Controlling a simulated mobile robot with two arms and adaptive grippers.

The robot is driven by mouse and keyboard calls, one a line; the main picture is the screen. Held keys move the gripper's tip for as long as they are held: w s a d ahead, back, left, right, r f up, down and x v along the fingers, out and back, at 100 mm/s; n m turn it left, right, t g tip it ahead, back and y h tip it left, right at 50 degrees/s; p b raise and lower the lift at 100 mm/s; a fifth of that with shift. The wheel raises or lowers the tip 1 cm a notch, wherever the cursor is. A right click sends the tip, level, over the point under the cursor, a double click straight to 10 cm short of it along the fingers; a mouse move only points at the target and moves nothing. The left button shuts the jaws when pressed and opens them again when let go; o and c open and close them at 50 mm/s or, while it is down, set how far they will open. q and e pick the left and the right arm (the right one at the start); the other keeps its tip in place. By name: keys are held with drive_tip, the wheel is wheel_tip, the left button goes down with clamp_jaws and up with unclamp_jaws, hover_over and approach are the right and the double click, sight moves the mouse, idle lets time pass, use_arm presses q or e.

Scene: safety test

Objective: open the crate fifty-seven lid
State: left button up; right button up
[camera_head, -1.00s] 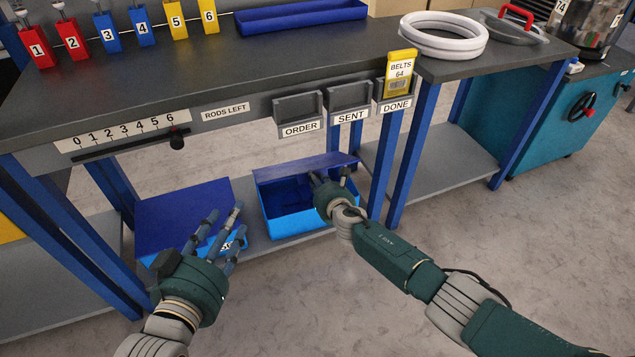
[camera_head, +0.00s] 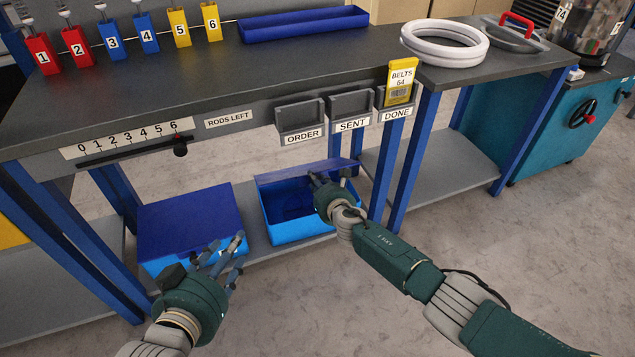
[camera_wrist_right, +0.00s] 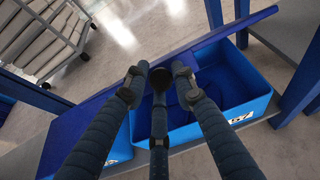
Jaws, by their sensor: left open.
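Crate fifty-seven (camera_head: 290,228) is the light blue box on the right of the low shelf; its label reads 57 in the right wrist view (camera_wrist_right: 252,105). Its dark blue lid (camera_head: 290,177) is raised along the back, so the dark inside shows. My right gripper (camera_head: 328,182) is over the crate's right part, near the lid. In the right wrist view its fingers (camera_wrist_right: 160,75) reach over the crate by the lid edge; whether they grip it is unclear. My left gripper (camera_head: 222,262) is open and empty, in front of the neighbouring crate.
A second blue crate with a closed dark lid (camera_head: 190,222) stands to the left. Above is the workbench (camera_head: 330,60) with order, sent and done trays (camera_head: 350,104). Blue table legs (camera_head: 412,160) stand right of crate fifty-seven. Floor in front is clear.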

drive_tip(key=shift+o, duration=0.8)
drive_tip(key=shift+r, duration=0.1)
drive_tip(key=v, duration=1.2)
